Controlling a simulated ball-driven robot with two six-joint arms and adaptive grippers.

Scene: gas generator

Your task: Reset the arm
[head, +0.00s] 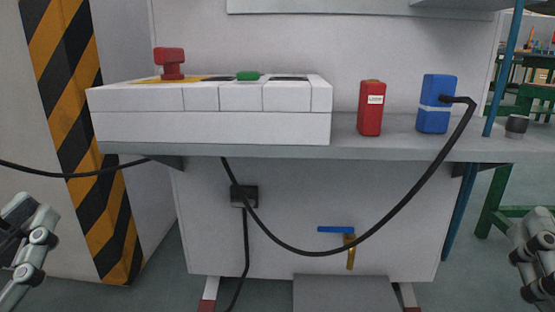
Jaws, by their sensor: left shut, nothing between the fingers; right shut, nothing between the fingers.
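My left gripper (28,238) shows at the lower left edge, partly cut off by the frame. It is shut and empty, in front of the striped pillar and apart from everything. My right gripper (535,255) shows at the lower right edge, also partly cut off. It is shut and empty, to the right of the cabinet and touching nothing. Most of both arms is outside the view.
A black cable (400,205) hangs below, near a blue-handled valve (337,230).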

